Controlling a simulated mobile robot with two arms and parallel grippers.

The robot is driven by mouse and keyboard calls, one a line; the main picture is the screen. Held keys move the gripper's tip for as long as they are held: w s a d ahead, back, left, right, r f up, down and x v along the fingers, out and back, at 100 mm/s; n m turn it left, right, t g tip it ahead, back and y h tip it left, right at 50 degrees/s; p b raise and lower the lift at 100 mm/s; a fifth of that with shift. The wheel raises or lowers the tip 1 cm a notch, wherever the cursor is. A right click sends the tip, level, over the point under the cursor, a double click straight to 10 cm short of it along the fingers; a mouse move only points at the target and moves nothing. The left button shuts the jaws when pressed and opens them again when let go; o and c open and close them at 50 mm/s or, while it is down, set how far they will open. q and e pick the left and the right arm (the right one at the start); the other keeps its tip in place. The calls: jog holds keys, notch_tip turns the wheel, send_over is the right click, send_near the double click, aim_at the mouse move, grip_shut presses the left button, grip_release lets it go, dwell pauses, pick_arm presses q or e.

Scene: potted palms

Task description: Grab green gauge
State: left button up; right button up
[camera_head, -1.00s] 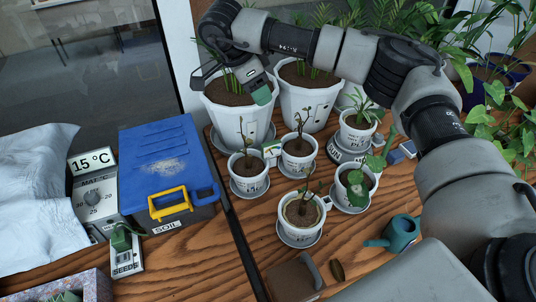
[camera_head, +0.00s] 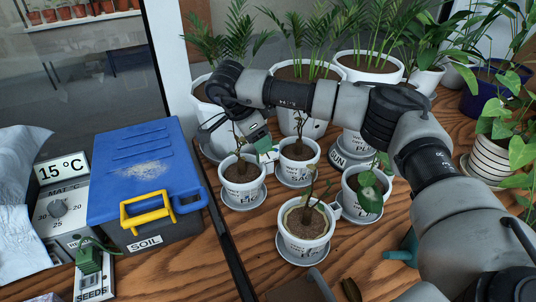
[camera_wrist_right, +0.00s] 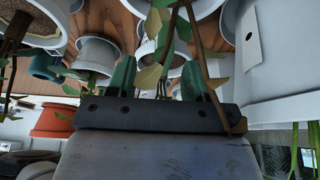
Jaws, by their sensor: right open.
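A small pale tag with a green edge (camera_head: 269,156), which may be the green gauge, stands between two small potted seedlings in the head view. It is partly hidden by my gripper and the pots. My right gripper (camera_head: 259,141) is low over the small pots, just above this tag, with a green fingertip close to it; I cannot tell whether they touch. In the right wrist view my right gripper (camera_wrist_right: 158,80) is open, with leaves and thin stems between and in front of its green fingers. I cannot make out the gauge there. My left gripper is out of view.
Small pots on saucers surround the gripper, including the left seedling pot (camera_head: 242,183) and front pot (camera_head: 304,235). Large white pots stand behind. A blue-lidded soil box (camera_head: 140,165) and a temperature unit (camera_head: 62,205) are at left. A teal watering can (camera_head: 402,252) is near my right arm.

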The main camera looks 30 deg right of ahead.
aim_at(268, 160)
jog(key=x, duration=0.6)
jog(key=shift+w+d+r, duration=0.15)
jog(key=shift+w+d, duration=0.1)
jog(key=shift+d, duration=0.1)
jog(key=shift+c, duration=0.3)
grip_shut()
